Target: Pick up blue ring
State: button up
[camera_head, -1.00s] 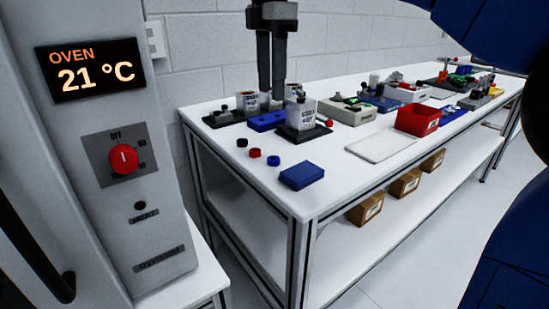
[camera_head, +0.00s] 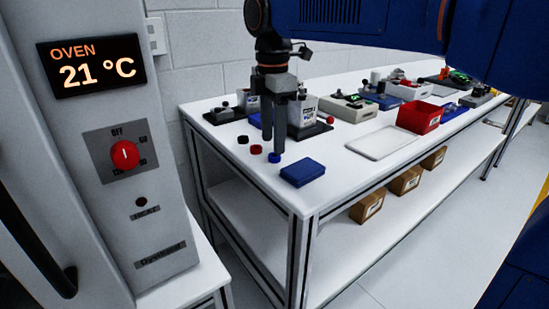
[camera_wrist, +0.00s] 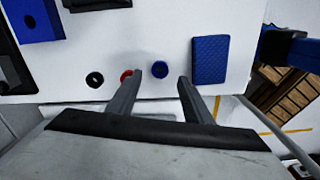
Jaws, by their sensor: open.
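The blue ring (camera_head: 274,158) lies on the white table near its front-left edge, just below my gripper's fingertips. In the wrist view the blue ring (camera_wrist: 160,69) shows between and beyond the two finger tips. My gripper (camera_head: 273,146) points down over the table, open and empty, with its fingers apart. In the wrist view my gripper (camera_wrist: 160,78) has its left fingertip overlapping the red ring (camera_wrist: 127,75). The red ring (camera_head: 256,149) and the black ring (camera_head: 242,140) lie in a row with the blue one. I cannot tell the exact height of the fingers.
A blue textured box (camera_head: 303,172) lies just right of the blue ring. Grey and white devices stand behind the gripper. A white tray (camera_head: 380,143) and a red bin (camera_head: 419,117) are further right. The oven panel (camera_head: 120,150) stands at the left.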

aim_at(275, 157)
jog(key=shift+f, duration=1.85)
jog(key=c, duration=1.1)
